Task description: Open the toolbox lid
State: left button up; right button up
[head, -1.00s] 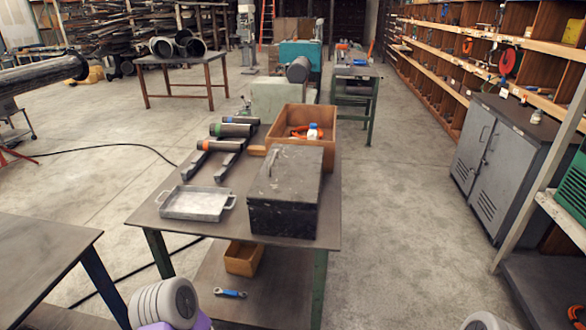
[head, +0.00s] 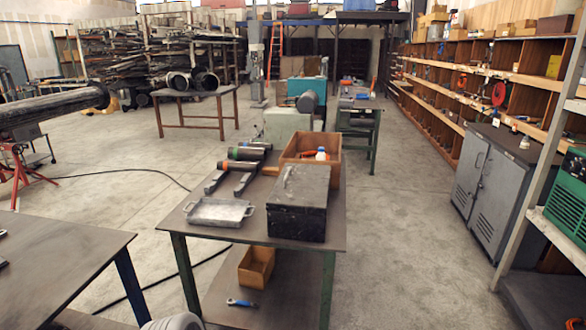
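The toolbox (head: 297,222) is a dark, scuffed metal box near the front right of the work table. Its lid (head: 299,186) is down and looks shut. A wooden box (head: 325,148) stands right behind it, and a grey metal tray (head: 219,212) lies to its left. Neither gripper shows in the head view. A rounded grey part of my own arm (head: 174,322) shows at the bottom edge, well short of the toolbox.
The work table (head: 262,236) has green legs and a lower shelf with a small wooden bin (head: 256,267) and a blue-handled wrench (head: 241,303). Capped cylinders (head: 240,153) lie behind the tray. Another table (head: 60,262) stands at left. Floor right of the work table is clear.

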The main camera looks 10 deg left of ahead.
aim_at(299, 188)
jog(key=z, duration=0.4)
jog(key=i, duration=1)
jog(key=z, duration=0.1)
